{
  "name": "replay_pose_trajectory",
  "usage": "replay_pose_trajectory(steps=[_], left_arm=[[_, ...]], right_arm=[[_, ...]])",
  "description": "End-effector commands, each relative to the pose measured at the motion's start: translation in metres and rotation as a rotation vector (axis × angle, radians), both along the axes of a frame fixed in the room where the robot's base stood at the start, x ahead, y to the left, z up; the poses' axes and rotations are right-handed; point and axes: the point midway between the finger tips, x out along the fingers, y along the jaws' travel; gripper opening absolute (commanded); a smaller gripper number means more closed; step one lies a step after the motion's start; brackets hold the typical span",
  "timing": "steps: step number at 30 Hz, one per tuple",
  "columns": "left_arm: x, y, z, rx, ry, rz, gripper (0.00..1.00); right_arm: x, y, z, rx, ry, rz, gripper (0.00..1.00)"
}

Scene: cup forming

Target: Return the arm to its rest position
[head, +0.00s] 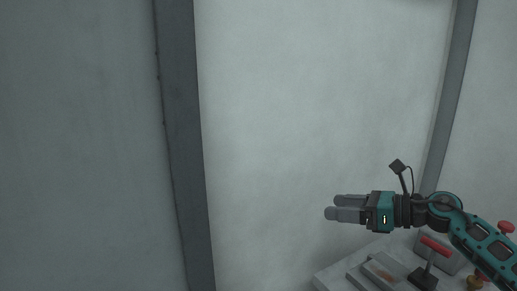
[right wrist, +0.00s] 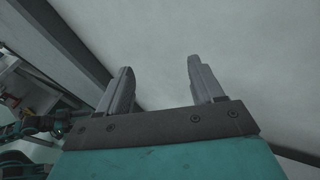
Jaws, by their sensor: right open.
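My right gripper (head: 347,208) is raised in front of the pale wall in the head view, at the right, with its grey fingers pointing left. Its teal arm comes in from the lower right corner. In the right wrist view my right gripper (right wrist: 166,86) has its two fingers apart, with nothing between them. The pale wall shows behind the fingers.
A grey table (head: 328,279) stands below my right arm at the lower right. It bears a flat tray-like block (head: 383,271) and a red-handled tool (head: 434,246). A dark post (head: 182,130) stands against the wall. The space left of my gripper looks clear.

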Motion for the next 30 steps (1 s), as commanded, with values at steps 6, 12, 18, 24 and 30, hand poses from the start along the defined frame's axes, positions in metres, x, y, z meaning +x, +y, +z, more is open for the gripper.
replay_pose_trajectory(steps=[6, 12, 18, 24, 30], left_arm=[[0.002, -0.001, 0.001, -0.002, -0.005, 0.0, 0.43], [0.002, 0.0, 0.001, -0.002, -0.005, 0.0, 0.43], [0.002, 0.0, 0.001, -0.001, -0.004, 0.001, 0.43], [0.001, 0.0, 0.001, 0.0, -0.003, 0.002, 0.43], [0.0, 0.001, 0.0, 0.0, 0.0, 0.002, 0.43]], right_arm=[[-0.014, 0.046, 0.011, 0.611, 0.182, -0.245, 0.67], [-0.033, 0.031, -0.007, 1.147, 0.465, -0.547, 0.67], [-0.076, -0.003, -0.066, 1.622, 0.808, -0.931, 0.67], [-0.159, -0.021, -0.143, 1.983, 1.155, -1.406, 0.67], [-0.236, -0.019, -0.184, 2.14, 1.36, -1.794, 0.67]])
